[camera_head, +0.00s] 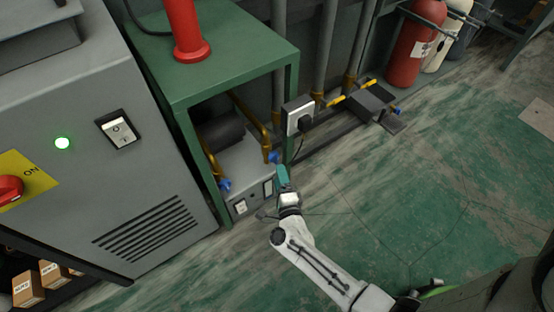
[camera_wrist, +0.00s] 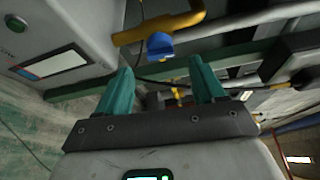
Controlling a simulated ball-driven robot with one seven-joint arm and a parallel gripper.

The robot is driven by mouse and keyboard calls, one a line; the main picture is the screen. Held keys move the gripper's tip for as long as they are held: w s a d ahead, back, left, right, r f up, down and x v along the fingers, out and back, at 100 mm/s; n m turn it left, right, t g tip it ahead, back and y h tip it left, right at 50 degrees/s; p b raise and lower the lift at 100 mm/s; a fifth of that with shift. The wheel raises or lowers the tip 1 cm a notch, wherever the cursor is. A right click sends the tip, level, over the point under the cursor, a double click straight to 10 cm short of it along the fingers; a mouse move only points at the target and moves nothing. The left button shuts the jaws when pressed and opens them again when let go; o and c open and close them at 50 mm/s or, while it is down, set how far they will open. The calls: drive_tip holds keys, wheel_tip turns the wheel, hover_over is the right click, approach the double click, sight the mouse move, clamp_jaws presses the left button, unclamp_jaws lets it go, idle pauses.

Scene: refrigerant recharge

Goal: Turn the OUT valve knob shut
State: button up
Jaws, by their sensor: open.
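A grey recovery unit (camera_head: 246,182) sits low inside the green frame. It has brass pipes and two blue knobs, a left one (camera_head: 225,185) and a right one (camera_head: 273,157). I cannot read any label that tells which is OUT. My gripper (camera_head: 282,172) is open beside the right knob, close to the unit's front right corner. In the wrist view, a blue knob (camera_wrist: 160,46) on a brass pipe lies beyond the two teal fingertips (camera_wrist: 160,68), roughly centred between them. The jaws look empty and apart from the knob.
The green frame's right post and a grey socket box (camera_head: 298,116) with a cable stand close to my gripper. A black device with yellow handles (camera_head: 370,98) lies farther right. Red cylinder (camera_head: 418,42) stands at the back. The green floor at right is clear.

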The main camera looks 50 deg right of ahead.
sight(275, 160)
drive_tip(key=b+x, duration=0.2)
drive_tip(key=x, duration=0.5)
drive_tip(key=shift+w+d, duration=0.2)
drive_tip(key=shift+w, duration=0.05)
drive_tip(key=c, duration=1)
drive_tip(key=shift+f+n+b, duration=0.2)
drive_tip(key=shift+n+b, duration=0.2)
drive_tip(key=shift+b, duration=0.05)
drive_tip(key=shift+r, duration=0.2)
drive_tip(key=o, duration=1)
drive_tip(key=p+v, duration=0.3)
drive_tip(key=v, duration=0.8)
drive_tip(key=shift+f, duration=0.3)
